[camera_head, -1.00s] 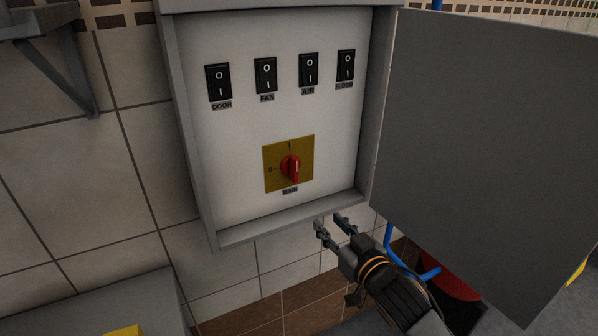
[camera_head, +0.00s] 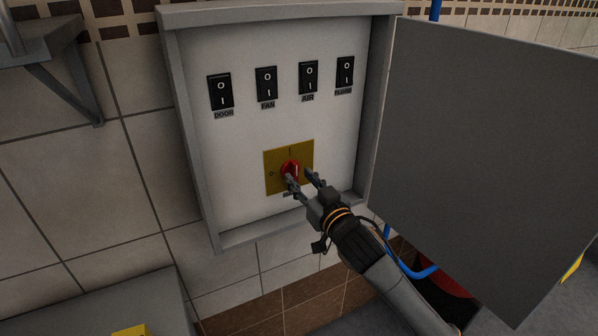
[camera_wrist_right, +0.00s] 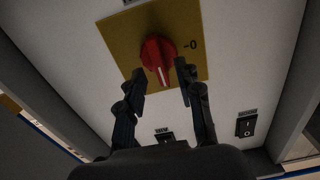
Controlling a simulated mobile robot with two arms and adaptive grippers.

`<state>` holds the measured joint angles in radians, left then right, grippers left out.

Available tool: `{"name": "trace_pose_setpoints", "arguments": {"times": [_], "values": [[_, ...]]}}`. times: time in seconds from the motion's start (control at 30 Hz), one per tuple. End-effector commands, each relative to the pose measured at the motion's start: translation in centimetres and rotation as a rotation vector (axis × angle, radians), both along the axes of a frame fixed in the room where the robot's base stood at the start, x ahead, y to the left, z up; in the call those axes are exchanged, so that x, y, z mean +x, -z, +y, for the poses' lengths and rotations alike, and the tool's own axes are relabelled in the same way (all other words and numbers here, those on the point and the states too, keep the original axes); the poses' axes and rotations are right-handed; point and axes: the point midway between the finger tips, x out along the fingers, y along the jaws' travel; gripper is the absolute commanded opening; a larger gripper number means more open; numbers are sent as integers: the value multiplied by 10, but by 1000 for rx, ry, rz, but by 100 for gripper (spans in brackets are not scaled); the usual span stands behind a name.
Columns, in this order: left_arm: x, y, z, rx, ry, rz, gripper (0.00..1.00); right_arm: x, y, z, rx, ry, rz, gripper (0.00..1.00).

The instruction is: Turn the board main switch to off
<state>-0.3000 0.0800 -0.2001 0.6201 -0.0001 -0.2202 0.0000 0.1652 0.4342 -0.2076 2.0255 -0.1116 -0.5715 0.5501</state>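The main switch is a red rotary knob (camera_head: 290,168) on a yellow square plate (camera_head: 273,185), low in the middle of the open board (camera_head: 235,150). A "0" mark is at the plate's left and an "I" mark at its top. My right gripper (camera_head: 303,178) is open in front of the knob, its fingers partly covering it. In the right wrist view the knob (camera_wrist_right: 157,55) is just beyond and between the open fingertips (camera_wrist_right: 160,75); I cannot tell whether they touch it. The knob's white line points toward the gripper there. My left gripper is not in view.
Several black rocker switches, such as the DOOR switch (camera_head: 220,92), line the top of the board. The board's grey door (camera_head: 490,150) stands open at the right, beside my right arm. A blue pipe (camera_head: 410,268) runs below. A grey bracket (camera_head: 60,65) is at upper left.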

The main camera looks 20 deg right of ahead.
Motion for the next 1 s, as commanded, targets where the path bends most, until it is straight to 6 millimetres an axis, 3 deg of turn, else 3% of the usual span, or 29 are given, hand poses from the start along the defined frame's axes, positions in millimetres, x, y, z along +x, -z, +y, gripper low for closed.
{"name": "trace_pose_setpoints", "arguments": {"times": [0.2, 0.5, 0.7, 1.0], "values": [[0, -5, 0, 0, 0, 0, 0, 16, 0, 2, 0, 0, -1, 35], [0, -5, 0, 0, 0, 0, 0, 18, 1, 2, 0, 0, 0, 35], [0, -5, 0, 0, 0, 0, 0, 18, 1, 2, 0, 0, 0, 0], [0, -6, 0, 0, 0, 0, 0, 18, 0, 2, -12, 0, -1, 0]]}}
